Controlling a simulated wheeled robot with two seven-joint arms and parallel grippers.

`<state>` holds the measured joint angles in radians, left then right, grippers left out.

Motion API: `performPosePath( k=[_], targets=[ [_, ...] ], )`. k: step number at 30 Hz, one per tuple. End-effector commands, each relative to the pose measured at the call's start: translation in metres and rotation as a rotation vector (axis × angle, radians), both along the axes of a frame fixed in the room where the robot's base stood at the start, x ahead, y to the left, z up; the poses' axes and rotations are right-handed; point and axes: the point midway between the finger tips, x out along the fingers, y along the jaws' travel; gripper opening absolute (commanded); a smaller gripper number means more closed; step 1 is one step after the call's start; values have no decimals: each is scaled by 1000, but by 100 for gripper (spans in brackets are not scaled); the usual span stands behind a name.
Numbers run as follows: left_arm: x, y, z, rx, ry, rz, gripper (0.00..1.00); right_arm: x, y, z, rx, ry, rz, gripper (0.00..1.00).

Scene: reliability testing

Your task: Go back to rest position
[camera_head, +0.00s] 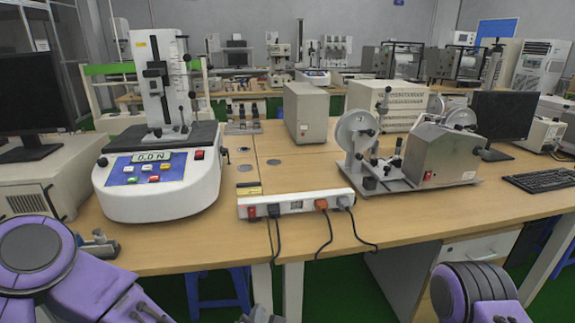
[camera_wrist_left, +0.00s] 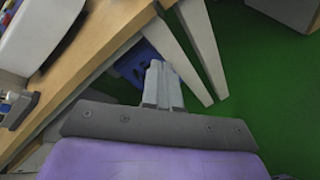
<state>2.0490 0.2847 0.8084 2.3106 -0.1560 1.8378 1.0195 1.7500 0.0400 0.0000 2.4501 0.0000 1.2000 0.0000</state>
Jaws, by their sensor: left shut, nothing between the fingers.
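My left gripper shows in the left wrist view (camera_wrist_left: 162,82) with its two grey fingers together and nothing between them. It points past the table's front edge, over the floor and toward the table legs. In the head view only a small grey part of it (camera_head: 259,314) shows at the bottom edge. My left arm comes in from the lower left. A purple and dark joint of my right arm shows at the lower right, but my right gripper is not in view.
The wooden table (camera_head: 217,252) carries a force tester (camera_head: 150,195), a power strip (camera_head: 296,203) with hanging cables, and a metal test machine (camera_head: 440,155). A small grey clamp (camera_head: 100,245) sits near the left front edge. A blue stool (camera_head: 215,285) stands under the table.

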Motion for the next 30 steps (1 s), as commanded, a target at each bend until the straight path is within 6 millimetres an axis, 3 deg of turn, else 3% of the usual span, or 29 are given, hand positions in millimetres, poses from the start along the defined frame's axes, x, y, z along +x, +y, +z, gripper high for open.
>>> performPosePath(
  k=[5, 7, 10, 13, 16, 20, 23, 30],
  targets=[
    [-34, 22, -68, 529, 173, -320, 0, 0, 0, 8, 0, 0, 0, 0],
    [-59, 42, -103, 762, 270, -494, 0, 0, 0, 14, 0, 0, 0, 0],
    [-111, 87, -151, 1085, 438, -792, 0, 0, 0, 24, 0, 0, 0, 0],
    [-168, 143, -183, 1305, 612, -1063, 0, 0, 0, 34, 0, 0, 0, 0],
    [-212, 194, -193, 1401, 762, -1204, 0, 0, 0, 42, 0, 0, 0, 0],
    [-241, 235, -192, 1451, 877, -1242, 0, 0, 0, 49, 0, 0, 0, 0],
    [-250, 239, -192, 1454, 897, -1262, 0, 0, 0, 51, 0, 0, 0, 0],
    [-250, 239, -192, 1454, 897, -1262, 0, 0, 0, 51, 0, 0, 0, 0]
  ],
)
